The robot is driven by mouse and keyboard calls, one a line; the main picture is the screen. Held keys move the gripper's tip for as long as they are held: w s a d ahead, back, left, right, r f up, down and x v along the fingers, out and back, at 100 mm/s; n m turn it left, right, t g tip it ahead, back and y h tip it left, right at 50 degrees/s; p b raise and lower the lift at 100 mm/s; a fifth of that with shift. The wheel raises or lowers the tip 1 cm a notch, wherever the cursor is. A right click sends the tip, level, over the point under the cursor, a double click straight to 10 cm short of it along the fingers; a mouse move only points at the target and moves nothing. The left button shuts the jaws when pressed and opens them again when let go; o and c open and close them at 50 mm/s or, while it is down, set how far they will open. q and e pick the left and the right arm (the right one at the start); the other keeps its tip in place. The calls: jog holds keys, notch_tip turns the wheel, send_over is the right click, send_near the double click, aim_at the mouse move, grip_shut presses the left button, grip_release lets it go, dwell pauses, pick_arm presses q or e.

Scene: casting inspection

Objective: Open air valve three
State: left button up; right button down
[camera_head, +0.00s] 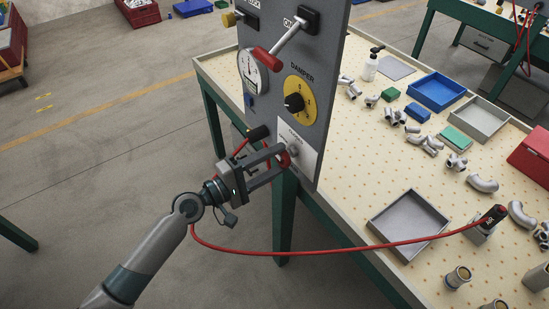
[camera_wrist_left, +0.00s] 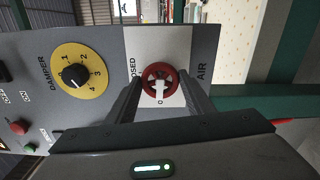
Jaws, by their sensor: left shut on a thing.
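The air valve is a red round handwheel (camera_wrist_left: 158,84) with a white pointer on a white plate marked AIR, on the grey panel. In the head view the red valve wheel (camera_head: 284,158) is low on the panel and partly hidden by my fingers. My left gripper (camera_head: 275,163) is shut on the valve wheel, and its two fingers also show on either side of it in the left wrist view (camera_wrist_left: 160,92). Part of the lettering on the plate is covered. My right gripper is not in view.
The grey panel (camera_head: 324,90) carries a yellow damper dial (camera_head: 299,98), a gauge (camera_head: 253,77) and a red-handled lever (camera_head: 283,45). A red hose (camera_head: 350,248) runs across to a black air fitting (camera_head: 494,215). The table (camera_head: 340,203) holds a grey tray (camera_head: 375,222) and several metal castings.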

pick_arm(q)
jog(key=shift+n, duration=0.4)
jog(key=o, duration=1)
jog(key=shift+o, duration=0.2)
jog(key=shift+a, duration=0.1)
jog(key=b+v, duration=0.8)
jog(key=v, duration=0.9)
jog(key=shift+a, duration=0.1)
